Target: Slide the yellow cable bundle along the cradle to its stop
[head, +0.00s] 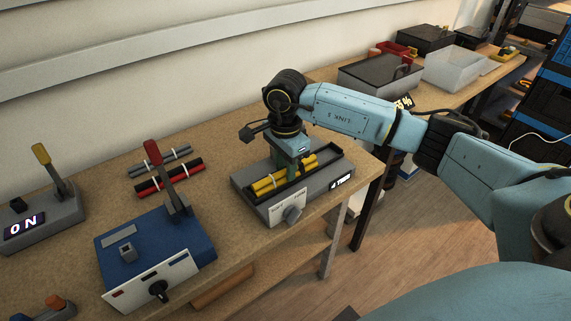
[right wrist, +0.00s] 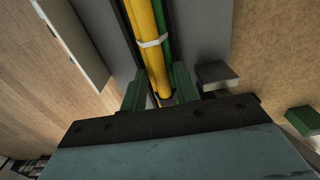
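The yellow cable bundle (head: 270,184) lies lengthwise in the dark channel of a grey cradle (head: 333,183) near the table's right end. My right gripper (head: 295,172) points down at the bundle, towards its right part. In the right wrist view the bundle (right wrist: 151,40) has a white tie and a green strand along one side. The green fingers of my right gripper (right wrist: 160,85) lie close on both sides of the bundle and look shut on it. Bare channel shows right of the bundle, up to the cradle's end wall. My left gripper is out of view.
A blue box (head: 140,242) with a red-handled lever and a grey switch box (head: 45,222) reading ON stand to the left. Red and black cables (head: 170,178) and grey cables (head: 160,161) lie behind. A grey bin (head: 380,78) and clear bin (head: 455,68) sit farther right.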

